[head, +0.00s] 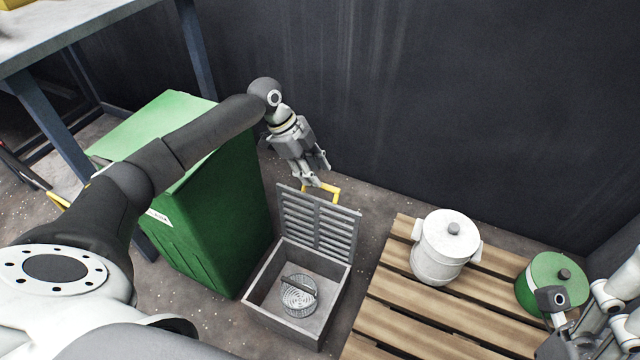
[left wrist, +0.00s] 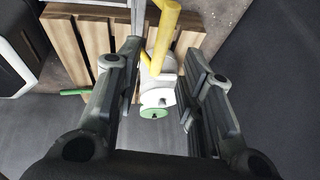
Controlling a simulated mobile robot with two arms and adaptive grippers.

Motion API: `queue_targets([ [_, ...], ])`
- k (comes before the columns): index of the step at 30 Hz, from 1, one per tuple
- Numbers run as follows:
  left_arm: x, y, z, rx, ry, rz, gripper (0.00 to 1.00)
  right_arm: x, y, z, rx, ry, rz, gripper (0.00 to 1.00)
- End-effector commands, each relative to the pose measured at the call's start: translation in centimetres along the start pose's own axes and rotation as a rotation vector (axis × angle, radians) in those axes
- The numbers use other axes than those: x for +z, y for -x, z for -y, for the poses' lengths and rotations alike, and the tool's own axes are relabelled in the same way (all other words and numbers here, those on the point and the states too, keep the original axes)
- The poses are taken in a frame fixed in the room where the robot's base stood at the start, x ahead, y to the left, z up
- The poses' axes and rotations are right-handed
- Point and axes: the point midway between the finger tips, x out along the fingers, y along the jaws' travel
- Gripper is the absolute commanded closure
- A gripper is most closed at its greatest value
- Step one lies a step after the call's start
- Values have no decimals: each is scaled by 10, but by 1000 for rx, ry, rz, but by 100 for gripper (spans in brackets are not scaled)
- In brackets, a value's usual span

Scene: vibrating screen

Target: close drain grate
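The drain grate (head: 318,222) is a grey slatted lid that stands raised, nearly upright, at the back edge of a grey square drain box (head: 337,309). A yellow handle (head: 334,188) sits on its top edge; it also shows in the left wrist view (left wrist: 165,35). A round metal strainer (head: 298,296) lies inside the box. My left gripper (head: 317,175) is just above and beside the handle, with its fingers apart. In the left wrist view the handle is beyond the open fingers, and nothing is held. My right gripper is at the lower right edge, its fingers unclear.
A green cabinet (head: 215,215) stands close to the left of the box. A wooden pallet (head: 400,313) to the right carries a white lidded pot (head: 440,255) and a green lidded pot (head: 540,278). A dark wall (head: 450,100) rises behind.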

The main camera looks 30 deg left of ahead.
Motion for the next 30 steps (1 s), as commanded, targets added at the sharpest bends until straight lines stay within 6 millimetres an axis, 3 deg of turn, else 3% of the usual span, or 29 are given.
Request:
queue_targets([
  [1,0,-14,-1,2,-1,-2,65,2,8,0,0,0,2,54],
  [6,0,-33,0,0,0,0,65,4,15,0,0,1,3,54],
  [18,0,-40,0,0,-1,1,65,4,16,0,0,1,5,54],
  [27,0,-40,0,0,0,1,100,4,16,0,0,0,5,54],
  [30,0,-40,0,0,0,1,100,4,16,0,0,0,5,54],
])
